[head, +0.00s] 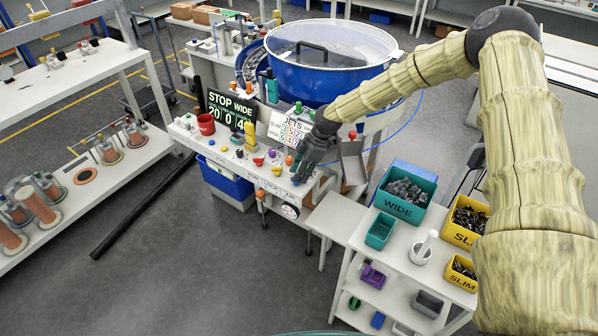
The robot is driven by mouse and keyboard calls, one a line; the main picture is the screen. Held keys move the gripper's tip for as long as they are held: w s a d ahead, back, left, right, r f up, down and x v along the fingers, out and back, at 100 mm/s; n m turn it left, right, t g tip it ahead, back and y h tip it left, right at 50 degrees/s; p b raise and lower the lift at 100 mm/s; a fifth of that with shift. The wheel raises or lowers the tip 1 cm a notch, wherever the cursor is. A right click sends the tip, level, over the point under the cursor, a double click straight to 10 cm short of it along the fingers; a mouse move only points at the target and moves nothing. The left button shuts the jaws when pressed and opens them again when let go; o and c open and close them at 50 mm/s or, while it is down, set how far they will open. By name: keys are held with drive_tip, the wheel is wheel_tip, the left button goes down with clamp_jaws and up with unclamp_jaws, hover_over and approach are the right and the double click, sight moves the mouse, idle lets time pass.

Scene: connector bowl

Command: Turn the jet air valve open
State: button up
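My gripper (303,168) is dark grey and points down over the right end of the white bench (222,160) in front of the blue bowl feeder. Its fingers are small and overlap the bench parts, so I cannot tell whether they are open or shut, or touching anything. A small blue part (296,181) shows at the fingertips. I cannot read which is the jet air valve; part of the bench is hidden by my gripper.
The blue bowl feeder (305,80) with a clear lid stands behind the bench. A green WIDE bin (405,190) stands right.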

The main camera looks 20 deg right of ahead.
drive_tip(key=shift+a+f, duration=0.2)
drive_tip(key=shift+f, duration=0.2)
drive_tip(key=shift+c, duration=0.4)
clamp_jaws()
